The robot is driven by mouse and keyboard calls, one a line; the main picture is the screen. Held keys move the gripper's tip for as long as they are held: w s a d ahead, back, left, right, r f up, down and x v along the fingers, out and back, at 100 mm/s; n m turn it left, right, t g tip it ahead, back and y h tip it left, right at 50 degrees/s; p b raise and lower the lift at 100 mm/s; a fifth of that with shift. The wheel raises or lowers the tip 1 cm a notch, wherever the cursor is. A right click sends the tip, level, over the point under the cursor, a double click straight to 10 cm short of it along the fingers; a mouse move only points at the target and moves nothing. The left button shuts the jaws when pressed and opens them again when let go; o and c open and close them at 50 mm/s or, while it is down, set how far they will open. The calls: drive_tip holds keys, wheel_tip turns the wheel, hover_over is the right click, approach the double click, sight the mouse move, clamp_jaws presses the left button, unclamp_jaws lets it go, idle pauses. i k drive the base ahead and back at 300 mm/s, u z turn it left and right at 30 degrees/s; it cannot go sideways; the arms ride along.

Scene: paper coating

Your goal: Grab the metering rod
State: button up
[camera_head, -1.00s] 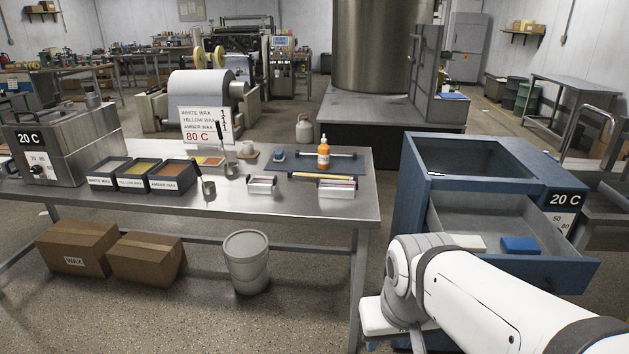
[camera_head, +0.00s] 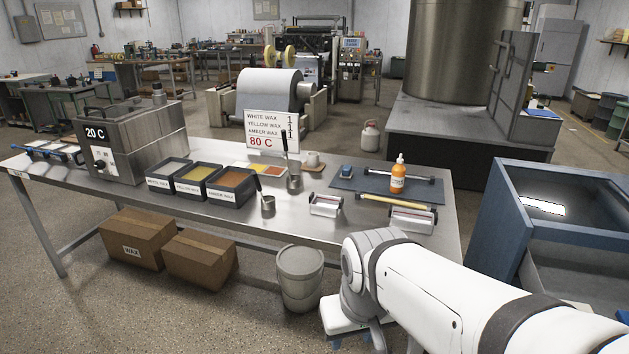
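A thin dark rod with silver ends (camera_head: 420,176) lies along the back of a blue mat (camera_head: 345,183) on the steel table. A rod with a yellow middle (camera_head: 392,201) lies in front of the mat, near two small holders with silver rollers, one at left (camera_head: 326,205) and one at right (camera_head: 412,218). I cannot tell for sure which of these is the metering rod. My gripper (camera_head: 352,341) is low at the bottom of the picture, in front of the table and well apart from the rods. Its fingers are mostly cut off, so its opening is unclear.
An orange bottle (camera_head: 398,180) stands on the mat by the dark rod. Three wax trays (camera_head: 203,183), ladles and a sign (camera_head: 271,131) are to the left. A grey bucket (camera_head: 300,278) stands on the floor near my gripper. A blue cabinet (camera_head: 497,215) is at right.

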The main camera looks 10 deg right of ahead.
sight(359, 195)
drive_tip(key=u, duration=0.2)
drive_tip(key=i, duration=1.1)
drive_tip(key=z, duration=0.7)
drive_tip(key=i, duration=0.7)
drive_tip(key=z, duration=0.55)
